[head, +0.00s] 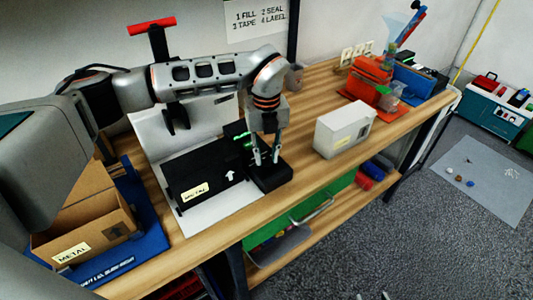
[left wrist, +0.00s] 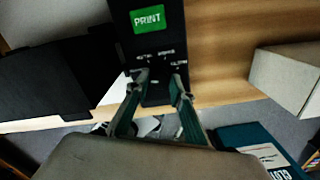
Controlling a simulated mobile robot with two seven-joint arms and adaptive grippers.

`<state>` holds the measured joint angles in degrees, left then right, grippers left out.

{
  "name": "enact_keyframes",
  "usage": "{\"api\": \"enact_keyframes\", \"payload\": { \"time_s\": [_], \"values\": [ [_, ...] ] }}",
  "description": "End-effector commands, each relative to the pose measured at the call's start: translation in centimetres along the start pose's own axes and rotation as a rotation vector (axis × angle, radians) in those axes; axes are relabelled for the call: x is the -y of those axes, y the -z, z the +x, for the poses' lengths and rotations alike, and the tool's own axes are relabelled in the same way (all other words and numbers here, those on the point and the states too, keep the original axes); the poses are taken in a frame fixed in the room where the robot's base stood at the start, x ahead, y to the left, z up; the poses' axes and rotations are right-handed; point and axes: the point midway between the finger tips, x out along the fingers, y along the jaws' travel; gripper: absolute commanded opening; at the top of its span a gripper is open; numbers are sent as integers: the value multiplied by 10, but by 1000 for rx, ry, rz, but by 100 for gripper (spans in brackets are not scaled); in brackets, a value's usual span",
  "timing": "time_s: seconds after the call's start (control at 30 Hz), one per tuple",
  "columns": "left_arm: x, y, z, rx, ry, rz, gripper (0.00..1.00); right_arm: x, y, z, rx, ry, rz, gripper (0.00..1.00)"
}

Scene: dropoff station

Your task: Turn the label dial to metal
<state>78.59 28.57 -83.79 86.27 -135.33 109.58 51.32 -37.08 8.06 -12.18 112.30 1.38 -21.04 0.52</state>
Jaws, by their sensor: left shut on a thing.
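My left gripper (head: 265,157) points down at the panel at the printer's right end. In the left wrist view its fingers (left wrist: 159,83) are around the small dial on the panel, below the words; the dial and its pointer are mostly hidden, so its setting cannot be read.
A white box (head: 344,130) stands right of the printer. An open cardboard box (head: 85,228) labelled METAL sits on a blue base (head: 148,238) at the left. A red T-handle (head: 152,25) rises behind my arm. Orange and blue stations (head: 370,75) stand farther along the bench.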

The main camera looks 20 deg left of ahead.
Motion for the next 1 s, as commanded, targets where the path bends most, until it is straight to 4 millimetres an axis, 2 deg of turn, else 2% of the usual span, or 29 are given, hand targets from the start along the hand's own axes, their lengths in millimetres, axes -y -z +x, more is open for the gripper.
{"api": "enact_keyframes", "payload": {
  "time_s": [0.37,1.0],
  "values": [
    [0,-1,-2,2,0,115,2,0,0,-1,3,1,0,40],
    [0,-1,-2,3,0,649,1,0,8,-4,-4,0,2,40]
  ]
}}
